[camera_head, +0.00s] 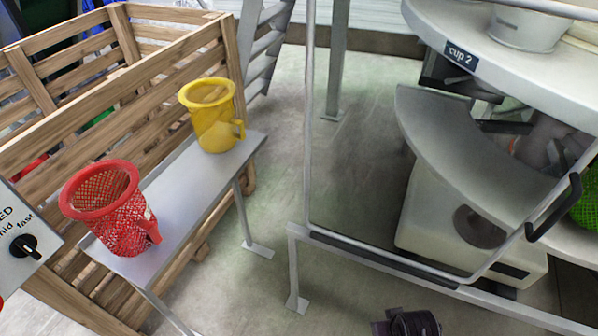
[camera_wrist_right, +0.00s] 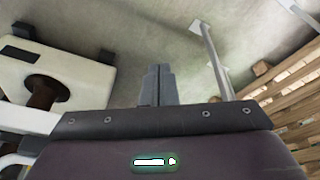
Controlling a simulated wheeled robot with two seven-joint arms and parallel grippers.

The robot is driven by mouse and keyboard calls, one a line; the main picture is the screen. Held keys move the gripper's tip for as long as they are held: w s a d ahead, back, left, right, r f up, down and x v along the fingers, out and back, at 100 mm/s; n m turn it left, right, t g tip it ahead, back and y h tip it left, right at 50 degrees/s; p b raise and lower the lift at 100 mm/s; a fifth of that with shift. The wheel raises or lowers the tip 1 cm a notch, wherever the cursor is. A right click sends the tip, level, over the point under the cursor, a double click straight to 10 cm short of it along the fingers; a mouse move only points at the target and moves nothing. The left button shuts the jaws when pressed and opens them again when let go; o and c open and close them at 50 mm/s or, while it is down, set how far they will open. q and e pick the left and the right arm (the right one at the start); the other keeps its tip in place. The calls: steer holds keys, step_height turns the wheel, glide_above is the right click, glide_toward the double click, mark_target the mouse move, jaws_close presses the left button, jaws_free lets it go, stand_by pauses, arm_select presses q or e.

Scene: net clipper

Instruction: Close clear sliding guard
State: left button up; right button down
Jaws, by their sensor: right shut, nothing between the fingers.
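The clear sliding guard (camera_head: 308,120) is a see-through panel in a thin grey frame. Its lower edge runs along a low rail (camera_head: 390,262) in the head view. A black handle (camera_head: 555,208) sits on its slanted right side. The panel stands in front of part of the round machine table; its far right end is cut off by the picture. My right gripper is shut and empty, its fingers (camera_wrist_right: 158,72) together in the right wrist view, above the floor and apart from the handle. A dark part of my right arm shows at the bottom of the head view. My left gripper is not in view.
A grey bench (camera_head: 200,190) at left holds a red mesh basket (camera_head: 108,210) and a yellow basket (camera_head: 212,115). A wooden crate (camera_head: 130,90) stands behind it. A green mesh basket (camera_head: 588,208) is at the right edge. Floor between bench and rail is clear.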

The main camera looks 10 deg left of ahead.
steer(key=w+a+r+n+t+y+b, duration=0.1)
steer(key=w+a+r+n+t+y, duration=0.1)
steer(key=w+a+r+n+t, duration=0.55)
steer(key=w+a+r+n+t+y, duration=0.2)
steer(key=a+r+n, duration=0.45)
steer(key=r, duration=0.65)
steer(key=w+a+r+n+t+y+b, duration=0.15)
steer(key=w+a+r+n+t, duration=0.3)
steer(key=a+r, duration=0.55)
steer(key=w+n+p, duration=0.1)
steer(key=w+p, duration=0.2)
steer(key=w, duration=0.4)
steer(key=shift+w+d+f+p, duration=0.15)
steer(key=shift+w+d+p, duration=0.05)
steer(key=shift+w+p, duration=0.15)
steer(key=shift+y, duration=0.25)
